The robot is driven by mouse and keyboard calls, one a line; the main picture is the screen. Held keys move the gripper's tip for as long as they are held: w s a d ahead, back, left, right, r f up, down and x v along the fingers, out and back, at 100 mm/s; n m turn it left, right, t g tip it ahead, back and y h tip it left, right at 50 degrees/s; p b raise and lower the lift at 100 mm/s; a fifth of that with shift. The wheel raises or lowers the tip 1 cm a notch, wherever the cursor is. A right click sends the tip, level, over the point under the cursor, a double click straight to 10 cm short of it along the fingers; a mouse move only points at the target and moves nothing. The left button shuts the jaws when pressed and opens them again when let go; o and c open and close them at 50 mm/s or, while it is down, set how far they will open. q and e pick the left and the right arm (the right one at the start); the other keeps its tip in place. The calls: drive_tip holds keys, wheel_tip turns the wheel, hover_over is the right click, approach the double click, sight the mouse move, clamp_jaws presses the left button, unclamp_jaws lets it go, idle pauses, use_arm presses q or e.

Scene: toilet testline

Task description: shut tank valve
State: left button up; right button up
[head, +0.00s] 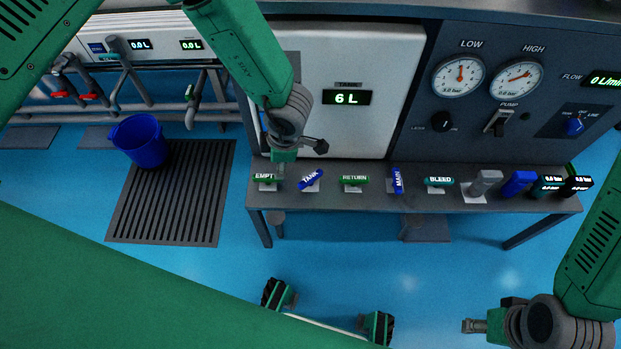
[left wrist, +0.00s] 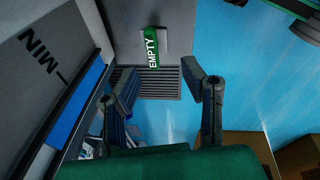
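The TANK valve handle (head: 311,180) is blue and sits slantwise on its white plate near the left end of the bench. The green EMPTY handle (head: 267,178) lies crosswise just left of it. It also shows in the left wrist view (left wrist: 152,48). My left gripper (head: 285,156) hangs beside the tank, above the bench's left end near the EMPTY handle; its wrist hides much of it. In the left wrist view its fingers (left wrist: 158,88) are spread with nothing between them. My right gripper (head: 475,325) is low at the right, away from the bench; its fingers are unclear.
A blue bucket (head: 140,142) stands on a floor grating (head: 172,205) at left.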

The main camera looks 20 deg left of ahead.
sight(311, 177)
use_arm(q)
drive_tip(key=w+d+r+n+h, duration=0.2)
drive_tip(key=w+d+n, duration=0.3)
drive_tip(key=d+n, duration=0.15)
drive_tip(key=shift+g, duration=0.3)
wheel_tip(311, 177, down, 14)
drive_tip(key=b, duration=0.5)
drive_tip(key=shift+a+r, duration=0.1)
drive_tip(key=shift+r, duration=0.15)
clamp_jaws()
